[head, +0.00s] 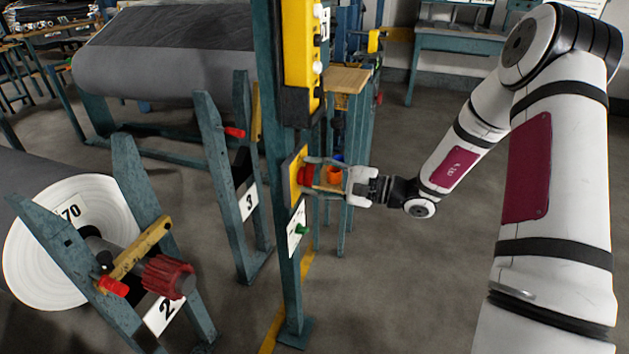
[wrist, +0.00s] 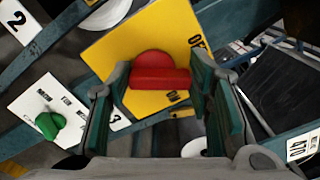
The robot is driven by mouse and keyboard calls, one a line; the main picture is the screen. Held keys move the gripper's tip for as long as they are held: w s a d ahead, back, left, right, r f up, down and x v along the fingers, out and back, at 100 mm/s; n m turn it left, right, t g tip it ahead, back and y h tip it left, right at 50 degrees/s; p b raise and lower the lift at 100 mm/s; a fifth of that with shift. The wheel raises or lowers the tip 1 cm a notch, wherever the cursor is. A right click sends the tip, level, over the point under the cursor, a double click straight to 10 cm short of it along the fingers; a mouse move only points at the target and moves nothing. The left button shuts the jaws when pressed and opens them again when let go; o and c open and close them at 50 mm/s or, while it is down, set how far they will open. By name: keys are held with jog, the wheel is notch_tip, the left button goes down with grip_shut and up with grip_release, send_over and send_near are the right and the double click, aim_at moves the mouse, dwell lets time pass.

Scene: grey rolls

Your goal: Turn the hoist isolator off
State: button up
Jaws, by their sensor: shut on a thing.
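The hoist isolator is a yellow plate (head: 294,172) with a red knob (head: 304,174), on the side of a teal post below a yellow push-button box. In the wrist view the yellow plate (wrist: 125,45) carries dark lettering, only partly legible, at its right and lower edges. The red knob (wrist: 160,72) lies between the two finger pads, its flat edge running roughly level across the picture. My gripper (head: 310,176) reaches in from the right and is shut on the red knob. The exact contact at the pads is partly hidden.
A white plate with a green knob (head: 301,229) is just below; it also shows in the wrist view (wrist: 50,124). The yellow push-button box (head: 299,45) hangs above. Roll stands (head: 130,205) fill the left. Floor at right is clear.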

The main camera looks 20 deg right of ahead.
jog(key=shift+s+a+f+n+b, duration=0.1)
jog(key=shift+n+b, duration=1.35)
jog(key=shift+n, duration=0.05)
jog(key=shift+s+f+n+b, duration=0.1)
jog(key=shift+n+b, duration=1.3)
jog(key=shift+n, duration=0.1)
jog(key=shift+r, duration=0.1)
jog(key=o, duration=1.1)
jog(key=shift+o, duration=0.2)
jog(key=v, duration=1.2)
